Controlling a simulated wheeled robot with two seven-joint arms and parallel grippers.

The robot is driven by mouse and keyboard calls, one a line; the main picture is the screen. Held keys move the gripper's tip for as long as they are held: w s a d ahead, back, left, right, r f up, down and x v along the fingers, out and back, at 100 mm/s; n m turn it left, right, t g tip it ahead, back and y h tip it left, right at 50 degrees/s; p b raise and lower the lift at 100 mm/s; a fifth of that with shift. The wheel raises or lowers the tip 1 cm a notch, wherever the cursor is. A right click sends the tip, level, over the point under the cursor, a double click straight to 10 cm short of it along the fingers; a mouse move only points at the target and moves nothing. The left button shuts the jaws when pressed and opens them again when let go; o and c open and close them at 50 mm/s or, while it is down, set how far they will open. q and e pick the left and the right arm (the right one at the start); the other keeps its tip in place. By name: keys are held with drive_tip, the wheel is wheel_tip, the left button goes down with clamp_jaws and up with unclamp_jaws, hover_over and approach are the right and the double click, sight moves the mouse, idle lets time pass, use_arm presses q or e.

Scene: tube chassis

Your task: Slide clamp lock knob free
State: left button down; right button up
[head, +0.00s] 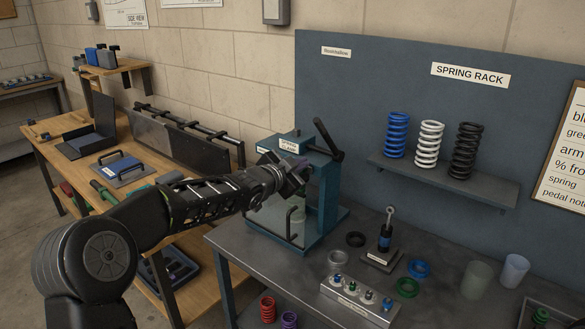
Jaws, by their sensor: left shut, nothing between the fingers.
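A blue-green press-like clamp fixture (318,212) with a clear front panel stands at the left end of the grey metal bench. A black lever (328,140) with a rounded end rises at a tilt from its top right. A small lettered label (288,146) sits on its top. My left gripper (295,176) is at the upper front of the fixture, shut and empty. It covers part of the front, and I cannot tell whether it touches it. I cannot make out a separate lock knob for certain. My right gripper is not in view.
Blue, white and black springs (431,143) stand on the rack shelf (443,183). The metal bench (290,268) holds rings, a small damper on a stand (385,240), a fittings block (356,300) and cups (514,270). A wooden bench (60,124) is at left.

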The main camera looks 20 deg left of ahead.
use_arm(q)
drive_tip(key=s+r, duration=0.4)
drive_tip(key=s, duration=0.6)
drive_tip(key=shift+a+r, duration=0.25)
drive_tip(key=shift+a, duration=0.1)
drive_tip(key=shift+s+f, duration=0.1)
drive_tip(key=shift+s, duration=0.05)
